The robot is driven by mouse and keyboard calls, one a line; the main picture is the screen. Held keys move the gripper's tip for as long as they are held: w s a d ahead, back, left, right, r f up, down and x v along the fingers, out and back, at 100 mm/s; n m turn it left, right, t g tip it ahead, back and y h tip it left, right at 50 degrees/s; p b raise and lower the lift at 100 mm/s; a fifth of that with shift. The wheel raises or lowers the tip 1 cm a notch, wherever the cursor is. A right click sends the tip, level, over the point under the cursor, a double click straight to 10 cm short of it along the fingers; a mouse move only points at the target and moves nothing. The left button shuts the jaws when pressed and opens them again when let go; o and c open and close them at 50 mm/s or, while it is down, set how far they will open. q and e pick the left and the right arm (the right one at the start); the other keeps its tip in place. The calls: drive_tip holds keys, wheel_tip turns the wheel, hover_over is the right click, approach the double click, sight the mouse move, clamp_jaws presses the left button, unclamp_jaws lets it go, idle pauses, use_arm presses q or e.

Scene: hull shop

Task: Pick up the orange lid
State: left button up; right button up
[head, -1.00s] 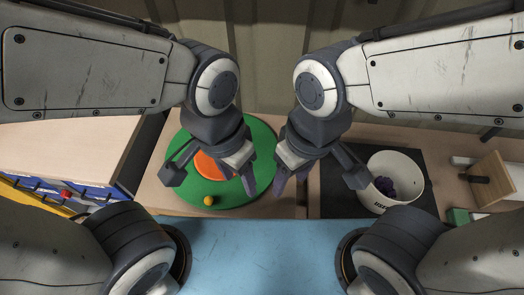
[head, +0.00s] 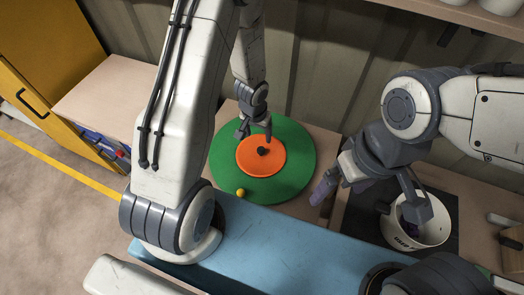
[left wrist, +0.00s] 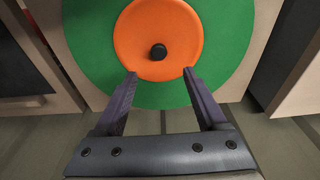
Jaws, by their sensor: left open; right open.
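The orange lid (head: 247,157) is a flat round disc with a dark knob (head: 263,151) at its middle. It lies on a round green mat (head: 294,178) on the bench. In the left wrist view the lid (left wrist: 158,28) and its knob (left wrist: 158,52) lie just beyond my fingertips. My left gripper (head: 255,130) is open and empty at the far side of the lid; it also shows in the left wrist view (left wrist: 160,74). The knob is in line with the gap between the fingers, not between them. My right gripper (head: 330,185) is open and empty, right of the mat.
A small yellow ball (head: 240,192) sits at the mat's near edge. A white bucket (head: 425,236) stands on a dark patch to the right, partly behind my right arm. A corrugated wall (head: 320,70) rises behind the bench. A yellow cabinet (head: 45,60) stands at the left.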

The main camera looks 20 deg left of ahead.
sight(261, 149)
use_arm(q)
drive_tip(key=f+b, duration=0.2)
drive_tip(key=f, duration=0.1)
drive_tip(key=w+f+b, duration=0.1)
drive_tip(key=f+b, duration=0.2)
drive_tip(key=f, duration=0.1)
drive_tip(key=f+b, duration=0.3)
drive_tip(key=shift+w+d+f, duration=0.15)
drive_tip(key=shift+w+f, duration=0.15)
drive_tip(key=shift+r, duration=0.1)
clamp_jaws()
